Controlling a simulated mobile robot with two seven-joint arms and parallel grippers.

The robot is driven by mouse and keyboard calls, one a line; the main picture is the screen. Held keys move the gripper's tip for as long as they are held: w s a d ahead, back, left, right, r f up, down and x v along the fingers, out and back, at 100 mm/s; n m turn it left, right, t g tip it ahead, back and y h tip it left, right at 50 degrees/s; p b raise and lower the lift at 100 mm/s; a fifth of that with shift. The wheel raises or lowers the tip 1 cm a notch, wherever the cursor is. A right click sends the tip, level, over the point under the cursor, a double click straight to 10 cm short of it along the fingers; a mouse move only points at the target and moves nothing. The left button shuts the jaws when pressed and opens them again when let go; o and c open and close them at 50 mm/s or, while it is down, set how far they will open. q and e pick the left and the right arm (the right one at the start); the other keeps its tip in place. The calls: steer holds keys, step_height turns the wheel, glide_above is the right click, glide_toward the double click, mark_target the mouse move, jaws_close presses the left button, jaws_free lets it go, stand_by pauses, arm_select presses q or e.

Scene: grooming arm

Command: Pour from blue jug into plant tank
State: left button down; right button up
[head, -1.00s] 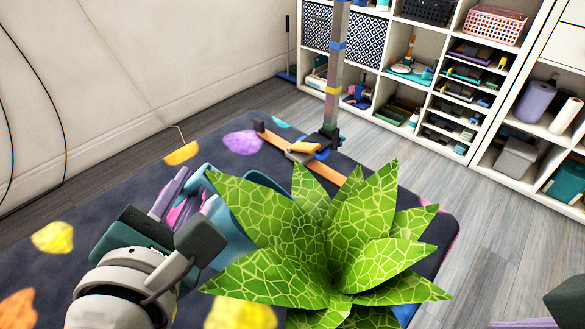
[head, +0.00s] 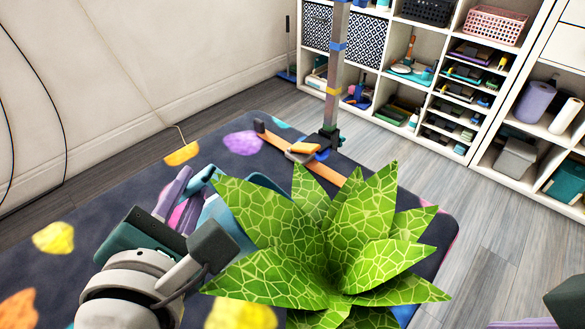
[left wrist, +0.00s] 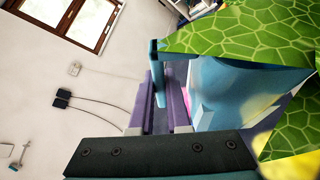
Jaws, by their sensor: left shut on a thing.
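The light blue jug (head: 217,212) is at the left edge of the plant in the head view, partly covered by leaves. It also shows in the left wrist view (left wrist: 222,90). My left gripper (head: 181,190) has its purple fingers shut on a blue strip at the jug's side, seemingly its handle. In the left wrist view the fingers (left wrist: 160,95) stand on both sides of this strip. The plant (head: 335,235) has big green patterned leaves. Its tank is hidden beneath them, as are the jug's mouth and contents. Part of my right gripper (head: 535,312) shows at the lower right corner; its fingertips are cut off.
A dark mat (head: 110,220) with coloured patches lies on the wood floor. A grey post (head: 336,80) with an orange-footed base (head: 305,150) stands behind the plant. White shelves (head: 465,150) line the back right. Bare floor lies between mat and shelves.

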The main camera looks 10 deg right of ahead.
arm_select(q)
steer(key=shift+d+r, duration=0.15)
steer(key=shift+d, duration=0.05)
stand_by(1.0)
steer(key=shift+m, duration=0.3)
stand_by(0.5)
steer(key=shift+s+d+r+m, duration=0.1)
steer(key=shift+s+d+m, duration=0.1)
steer(key=shift+d+m, duration=0.1)
steer(key=shift+t, duration=0.3)
stand_by(0.4)
steer(key=shift+s+d+m+y, duration=0.1)
steer(key=shift+d+m+y, duration=0.2)
steer(key=shift+m+y, duration=0.15)
steer(key=shift+s+d+r+m+t+p, duration=0.15)
steer(key=shift+r+m+t+p, duration=0.15)
steer(key=shift+p, duration=0.2)
stand_by(0.9)
steer(key=shift+d+r, duration=0.1)
stand_by(0.6)
